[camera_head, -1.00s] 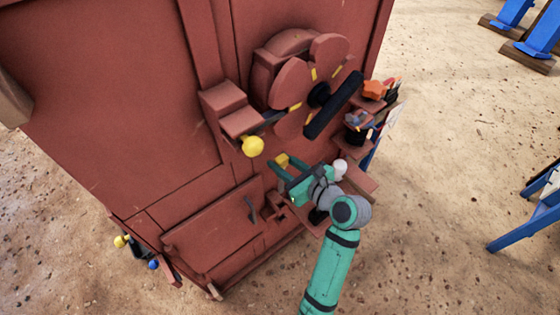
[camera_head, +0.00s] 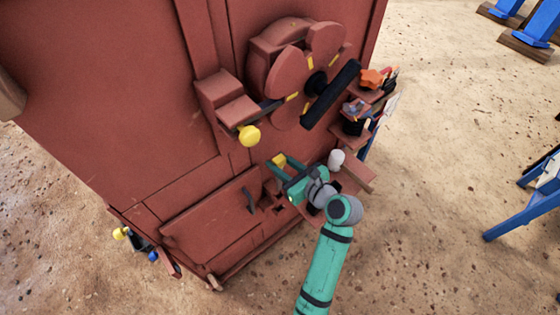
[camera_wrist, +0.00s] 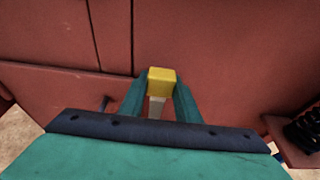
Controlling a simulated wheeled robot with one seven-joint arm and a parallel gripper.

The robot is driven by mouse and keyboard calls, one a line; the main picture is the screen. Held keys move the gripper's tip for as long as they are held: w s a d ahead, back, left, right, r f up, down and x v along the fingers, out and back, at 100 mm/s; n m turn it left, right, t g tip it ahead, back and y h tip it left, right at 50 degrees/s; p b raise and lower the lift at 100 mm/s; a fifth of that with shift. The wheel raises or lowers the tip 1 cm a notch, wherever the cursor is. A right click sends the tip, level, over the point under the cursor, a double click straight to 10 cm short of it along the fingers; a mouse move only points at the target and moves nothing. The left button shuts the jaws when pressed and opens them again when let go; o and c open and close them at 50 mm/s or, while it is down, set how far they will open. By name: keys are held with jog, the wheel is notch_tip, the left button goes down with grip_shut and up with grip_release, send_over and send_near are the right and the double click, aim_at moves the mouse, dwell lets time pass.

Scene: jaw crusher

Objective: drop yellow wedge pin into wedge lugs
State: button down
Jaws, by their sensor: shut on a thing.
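The yellow wedge pin (camera_head: 279,160) is between the fingertips of my gripper (camera_head: 283,165), in front of the red-brown machine wall. In the wrist view the pin (camera_wrist: 162,81) shows a yellow block head with a pale grey shank below it. My gripper (camera_wrist: 160,100) is shut on it, one green finger on each side. Small red-brown blocks with a dark gap, which look like the wedge lugs (camera_head: 272,196), sit below and slightly left of the pin. My gripper partly covers that area, and the pin is apart from them.
A yellow ball knob (camera_head: 249,136) on a lever sticks out above left of my gripper. A flywheel with a black bar (camera_head: 331,95) is above right. A white cylinder (camera_head: 336,159) and shelves with small parts stand close on the right. A dark handle (camera_head: 248,200) is lower left.

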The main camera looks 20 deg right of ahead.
jog(key=shift+f, duration=1.75)
jog(key=shift+w+f, duration=0.15)
jog(key=shift+f, duration=0.05)
